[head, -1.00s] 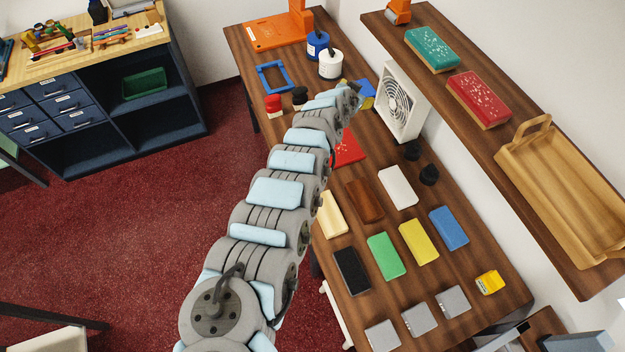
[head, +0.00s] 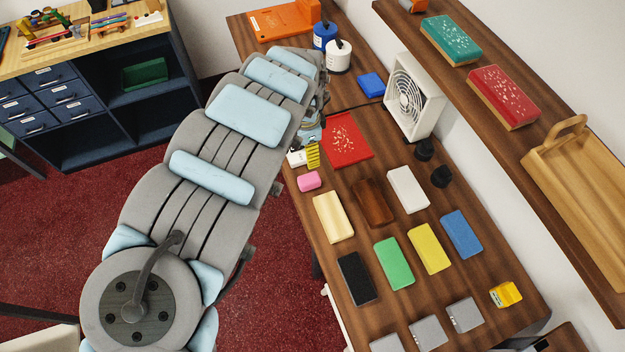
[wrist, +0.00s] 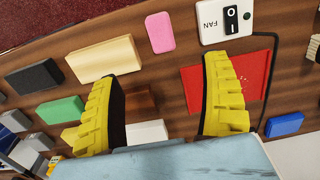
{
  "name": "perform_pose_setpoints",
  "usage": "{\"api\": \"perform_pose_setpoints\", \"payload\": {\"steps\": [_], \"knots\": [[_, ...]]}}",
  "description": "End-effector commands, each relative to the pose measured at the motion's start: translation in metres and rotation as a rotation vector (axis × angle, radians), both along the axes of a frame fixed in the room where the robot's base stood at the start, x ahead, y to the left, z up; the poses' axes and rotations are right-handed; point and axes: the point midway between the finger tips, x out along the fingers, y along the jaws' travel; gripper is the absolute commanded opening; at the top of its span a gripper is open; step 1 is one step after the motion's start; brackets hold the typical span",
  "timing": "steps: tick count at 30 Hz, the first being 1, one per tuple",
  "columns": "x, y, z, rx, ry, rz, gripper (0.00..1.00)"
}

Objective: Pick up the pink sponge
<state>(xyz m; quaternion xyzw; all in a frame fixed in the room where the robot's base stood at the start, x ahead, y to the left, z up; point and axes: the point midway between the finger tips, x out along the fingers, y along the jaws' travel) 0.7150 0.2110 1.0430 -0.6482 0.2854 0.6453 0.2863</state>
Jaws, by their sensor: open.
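The pink sponge (head: 309,181) is a small pink block lying flat on the dark wood counter (head: 352,292), near its left edge, just past the cream block. In the wrist view the pink sponge (wrist: 160,32) lies at top centre, beyond and between the fingertips. My gripper (wrist: 163,65) has two yellow ribbed fingers spread wide, open and empty, above the counter. In the head view my arm hides most of my gripper; a yellow finger (head: 313,155) shows just above the sponge in the picture.
A cream block (head: 333,216) and brown block (head: 374,203) lie close to the sponge. A white fan switch box (wrist: 224,18) stands beside it. A red tray (head: 346,139) and white fan (head: 414,97) are farther back. Several coloured blocks fill the counter's near part.

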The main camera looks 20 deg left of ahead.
Motion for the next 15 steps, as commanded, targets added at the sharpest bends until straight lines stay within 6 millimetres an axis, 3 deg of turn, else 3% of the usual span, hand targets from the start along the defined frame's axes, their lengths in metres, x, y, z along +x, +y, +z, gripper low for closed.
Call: {"api": "perform_pose_setpoints", "payload": {"steps": [15], "knots": [[-0.001, -0.002, -0.06, -0.003, 0.006, -0.003, 0.79]]}}
